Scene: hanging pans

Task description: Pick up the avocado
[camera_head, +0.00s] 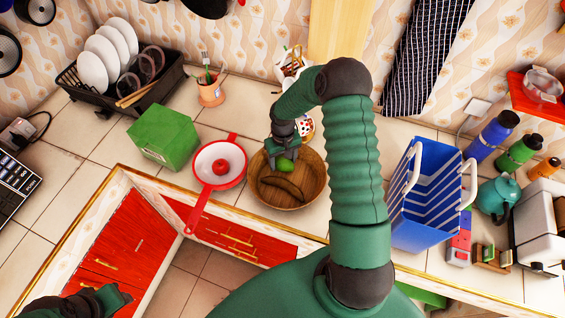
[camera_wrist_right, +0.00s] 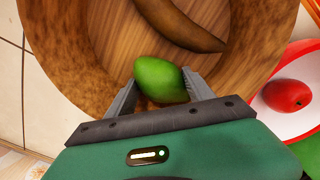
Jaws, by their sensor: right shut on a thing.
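The avocado (camera_head: 285,165) is green and sits between the fingers of my right gripper (camera_head: 284,160), which is shut on it. It also shows in the wrist view (camera_wrist_right: 160,78) with a grey finger on each side. The gripper and avocado are at the wooden bowl (camera_head: 309,183), over its back part in the head view. Whether the avocado touches the bowl, I cannot tell. My left gripper (camera_head: 117,296) is at the lower left of the head view, away from the bowl; its jaw opening is unclear.
A brown banana-like item (camera_head: 283,186) lies in the bowl. Left of it is a red-rimmed pan (camera_head: 238,151) holding a red fruit (camera_head: 221,167). A green box (camera_head: 163,136) and dish rack (camera_head: 117,85) stand further left. A blue basket (camera_head: 425,200) stands right of my right arm.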

